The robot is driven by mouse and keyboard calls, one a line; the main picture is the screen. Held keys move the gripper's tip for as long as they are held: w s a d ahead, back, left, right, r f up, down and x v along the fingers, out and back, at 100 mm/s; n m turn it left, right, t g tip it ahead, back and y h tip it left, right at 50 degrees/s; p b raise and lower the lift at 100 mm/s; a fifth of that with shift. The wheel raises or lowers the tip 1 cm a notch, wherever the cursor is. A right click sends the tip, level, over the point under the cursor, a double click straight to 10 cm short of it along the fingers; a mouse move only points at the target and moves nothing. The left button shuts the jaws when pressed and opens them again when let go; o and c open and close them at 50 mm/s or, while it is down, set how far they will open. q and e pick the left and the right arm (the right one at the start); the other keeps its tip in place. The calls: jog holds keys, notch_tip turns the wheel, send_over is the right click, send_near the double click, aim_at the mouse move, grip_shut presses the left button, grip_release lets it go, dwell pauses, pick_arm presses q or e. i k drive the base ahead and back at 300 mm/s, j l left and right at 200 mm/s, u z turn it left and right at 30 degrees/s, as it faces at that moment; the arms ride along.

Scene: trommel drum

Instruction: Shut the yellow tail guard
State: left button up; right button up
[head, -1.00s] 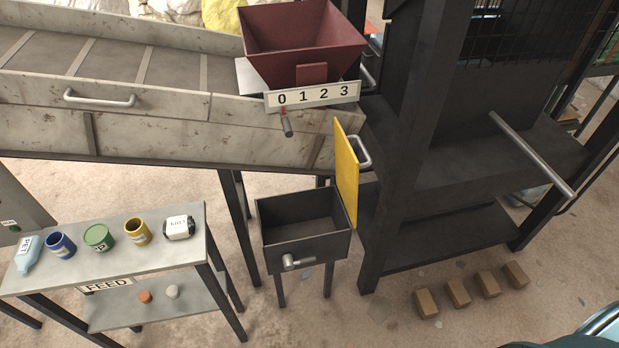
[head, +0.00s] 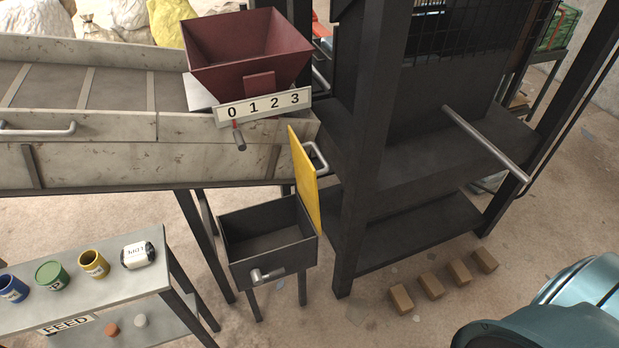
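The yellow tail guard (head: 304,180) is a flat upright panel at the lower right end of the grey chute, seen nearly edge-on. It stands swung out from the chute end, beside the right side of the dark bin (head: 268,246). A silver loop handle (head: 318,157) sits on its right face. Neither of my grippers is in view. A teal part of my own body shows at the bottom right, with no fingers visible.
A maroon hopper (head: 247,52) with a number plate (head: 263,105) sits above the chute (head: 110,165). A dark frame (head: 362,150) with a long silver bar (head: 485,142) stands right of the guard. The feed table (head: 150,282) is at lower left. Several brown blocks (head: 430,287) lie on the floor.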

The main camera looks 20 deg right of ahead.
aim_at(306, 174)
jog(key=i+l+u, duration=0.1)
jog(key=l, duration=0.4)
jog(key=i+l+u, duration=0.1)
jog(key=l, duration=0.4)
jog(key=i+l+u, duration=0.1)
jog(key=l, duration=0.4)
jog(key=i+l+u, duration=0.1)
jog(key=l, duration=0.45)
jog(key=i+j, duration=0.15)
